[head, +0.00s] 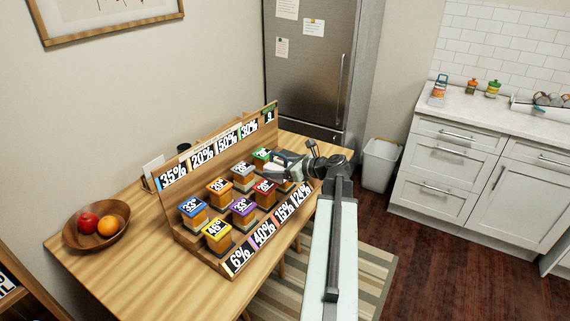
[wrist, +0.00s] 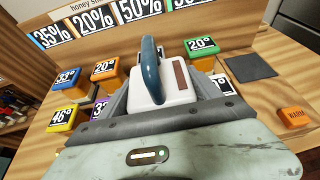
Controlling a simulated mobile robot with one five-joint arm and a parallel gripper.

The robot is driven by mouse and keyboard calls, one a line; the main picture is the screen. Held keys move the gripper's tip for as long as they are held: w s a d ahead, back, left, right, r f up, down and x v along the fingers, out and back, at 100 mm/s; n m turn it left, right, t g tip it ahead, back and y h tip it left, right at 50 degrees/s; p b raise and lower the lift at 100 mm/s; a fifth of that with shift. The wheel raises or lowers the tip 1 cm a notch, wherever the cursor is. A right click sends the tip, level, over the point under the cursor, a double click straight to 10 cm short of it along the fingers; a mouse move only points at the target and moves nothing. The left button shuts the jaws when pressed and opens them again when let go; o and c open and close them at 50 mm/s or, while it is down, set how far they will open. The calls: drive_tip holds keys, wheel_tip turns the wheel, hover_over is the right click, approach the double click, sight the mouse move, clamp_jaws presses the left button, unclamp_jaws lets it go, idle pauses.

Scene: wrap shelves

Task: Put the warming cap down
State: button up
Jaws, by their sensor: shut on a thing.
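The warming cap (wrist: 180,85) is a white block with a dark blue arched handle and a brown stripe. My gripper (wrist: 165,98) is shut on it, with a grey finger on each side. In the head view my gripper (head: 288,168) is over the back right part of the stepped wooden rack (head: 188,236). The cap is small and partly covered there. In the wrist view a green-topped 20° block (wrist: 202,46) stands just beyond the cap. The cap hides part of the rack, so I cannot tell whether its underside touches anything.
Several colour-topped blocks, such as a blue one (head: 192,208) and a yellow one (head: 216,228), stand on the rack. A dark square pad (wrist: 250,65) is bare. An orange block marked WARM (wrist: 296,117) lies at right. A fruit bowl (head: 70,238) stands on the table's left.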

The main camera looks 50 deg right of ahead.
drive_tip(key=w+d, duration=0.2)
drive_tip(key=d, duration=0.1)
drive_tip(key=w+d, duration=0.2)
drive_tip(key=d, duration=0.1)
drive_tip(key=w+d+f+b, duration=0.1)
drive_tip(key=w+d, duration=0.1)
drive_tip(key=d, duration=0.1)
drive_tip(key=shift+w+d, duration=0.2)
drive_tip(key=shift+w, duration=0.15)
wheel_tip(320, 180, down, 4)
drive_tip(key=b, duration=0.3)
drive_tip(key=shift+b, duration=0.4)
drive_tip(key=shift+r, duration=0.2)
drive_tip(key=shift+f, duration=0.2)
drive_tip(key=o, duration=2)
drive_tip(key=shift+r, duration=0.15)
